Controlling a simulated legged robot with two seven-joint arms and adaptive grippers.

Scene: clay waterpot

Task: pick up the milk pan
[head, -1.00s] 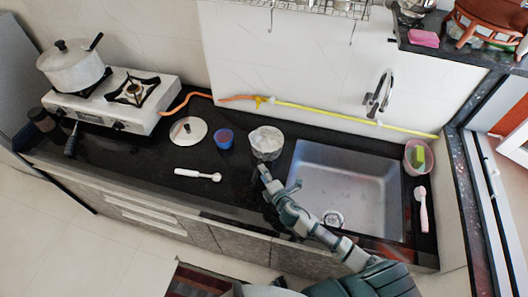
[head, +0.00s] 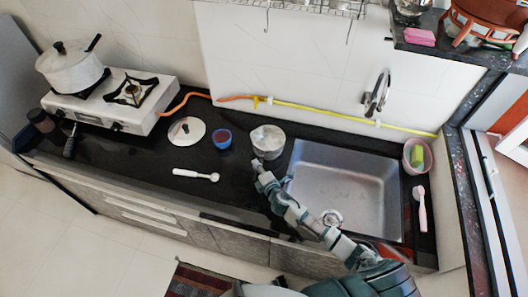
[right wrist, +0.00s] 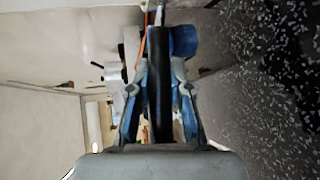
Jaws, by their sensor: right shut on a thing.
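The milk pan (head: 268,141) is a pale metal pot at the back of the dark counter, just left of the sink. My right gripper (head: 262,170) is at its front side. In the right wrist view my right gripper (right wrist: 160,68) is shut on a black handle (right wrist: 160,95), which runs lengthwise between the two fingers. The handle is largely hidden behind my gripper in the head view. I cannot tell whether the pan's base is clear of the counter. My left gripper is not in view.
The sink (head: 340,190) is at the right. A stove (head: 110,103) holds a large pot (head: 72,70).

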